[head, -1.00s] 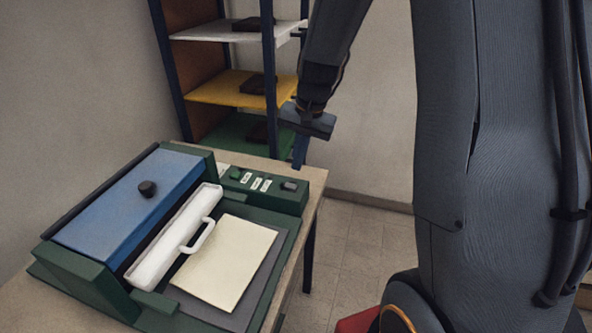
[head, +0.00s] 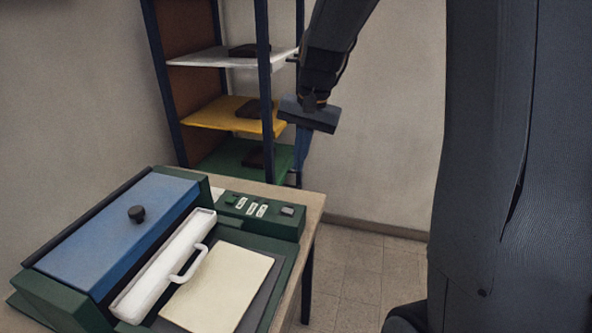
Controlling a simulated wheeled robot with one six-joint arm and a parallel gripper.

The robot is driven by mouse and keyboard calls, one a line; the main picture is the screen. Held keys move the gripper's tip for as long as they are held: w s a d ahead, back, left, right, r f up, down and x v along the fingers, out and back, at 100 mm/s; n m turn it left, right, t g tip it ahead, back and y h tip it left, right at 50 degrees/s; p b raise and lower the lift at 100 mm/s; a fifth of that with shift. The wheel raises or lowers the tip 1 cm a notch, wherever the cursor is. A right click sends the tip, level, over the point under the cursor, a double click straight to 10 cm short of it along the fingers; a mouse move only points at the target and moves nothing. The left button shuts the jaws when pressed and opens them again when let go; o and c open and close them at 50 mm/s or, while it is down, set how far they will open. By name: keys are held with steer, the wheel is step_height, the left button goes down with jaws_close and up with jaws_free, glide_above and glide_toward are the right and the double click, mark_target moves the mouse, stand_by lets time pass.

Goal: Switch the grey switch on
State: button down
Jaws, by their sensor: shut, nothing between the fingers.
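The grey switch (head: 287,210) is a small block at the right end of the dark green control panel (head: 262,224), on the machine at the table's back right. It is too small to tell which way it is set. My gripper (head: 301,172) hangs point down behind and above the panel, in front of the shelf's right side in the picture. Its narrow blue fingers are shut and empty. It is apart from the switch.
The machine has a blue lid (head: 115,235) with a black knob (head: 136,214), a white bar with a handle (head: 165,265) and a cream sheet (head: 222,285). A shelf unit (head: 263,90) stands behind the table (head: 312,212). Floor (head: 365,275) is clear to the right.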

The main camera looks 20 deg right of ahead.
mark_target(284, 209)
steer(key=a+b, duration=0.1)
steer(key=b, duration=0.4)
steer(key=shift+w+b, duration=0.35)
steer(key=shift+w, duration=0.05)
steer(key=shift+b, duration=0.35)
steer(key=shift+s+r, duration=0.1)
steer(key=shift+r, duration=0.1)
steer(key=f, duration=0.4)
steer(key=w+a+f+p, duration=0.1)
steer(key=f, duration=0.4)
steer(key=a+f+p, duration=0.1)
steer(key=f, duration=0.4)
steer(key=shift+w, duration=0.2)
